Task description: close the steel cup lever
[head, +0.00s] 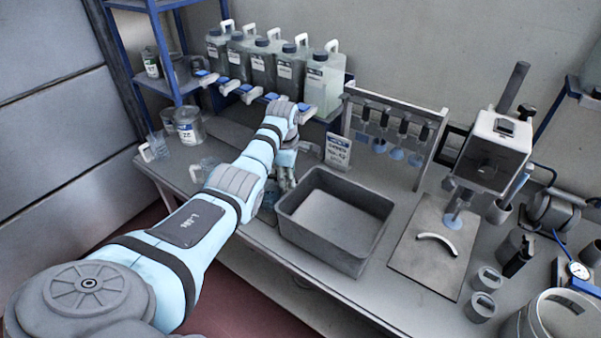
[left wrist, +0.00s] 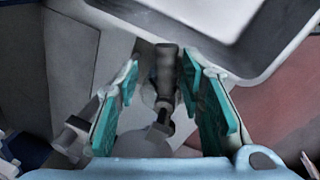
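My left gripper (head: 286,172) points down over the bench, just left of the grey bin, partly hidden by my own arm. In the left wrist view its two teal-padded fingers (left wrist: 161,72) are apart. A dark grey lever-like bar (left wrist: 166,75) with a rounded lower end stands between them in that view. I cannot tell whether either pad touches it. The bar looks like the steel cup lever, but its cup is not clearly visible and its position is hard to judge. My right gripper is not in view.
The grey bin (head: 295,208) stands close to the right of the left gripper. A small sign (head: 338,152) stands behind it. Several jugs (head: 322,85) line the back shelf. A rack (head: 398,108) and a press stand (head: 493,150) are farther right.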

